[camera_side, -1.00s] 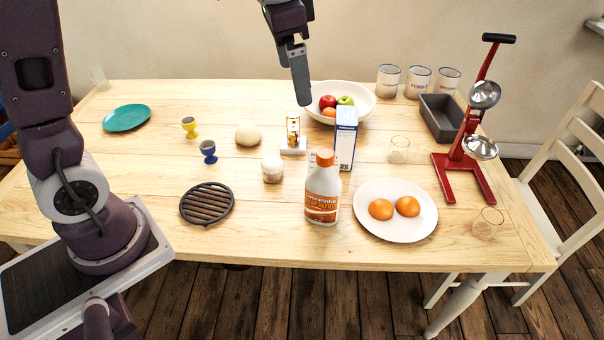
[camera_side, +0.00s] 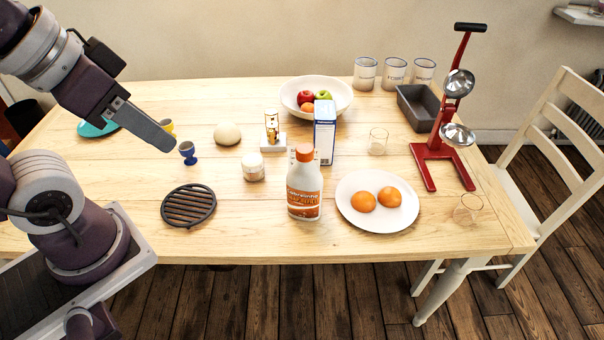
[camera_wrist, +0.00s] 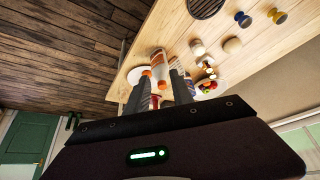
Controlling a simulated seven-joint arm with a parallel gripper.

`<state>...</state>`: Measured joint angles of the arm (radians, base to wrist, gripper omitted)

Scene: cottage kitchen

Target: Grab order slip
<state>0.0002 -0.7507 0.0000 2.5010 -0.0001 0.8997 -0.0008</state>
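I cannot make out an order slip for certain. A pale flat piece (camera_side: 293,154) shows partly behind the orange-capped white bottle (camera_side: 304,192) in the side view; the bottle hides most of it, so I cannot tell what it is. My gripper (camera_side: 170,147) is at the left, raised over the table near the blue egg cup (camera_side: 187,153), far from the bottle. In the wrist view my gripper's two fingers (camera_wrist: 157,92) stand apart. The bottle (camera_wrist: 158,66) shows beyond them, at a distance. I see nothing held.
A blue-and-white box (camera_side: 324,135) stands behind the bottle. A plate (camera_side: 376,222) with two orange fruits lies right. A glass-and-gold piece (camera_side: 271,127), a jar (camera_side: 253,168) and a black trivet (camera_side: 188,206) are left. A red press (camera_side: 450,130) stands far right.

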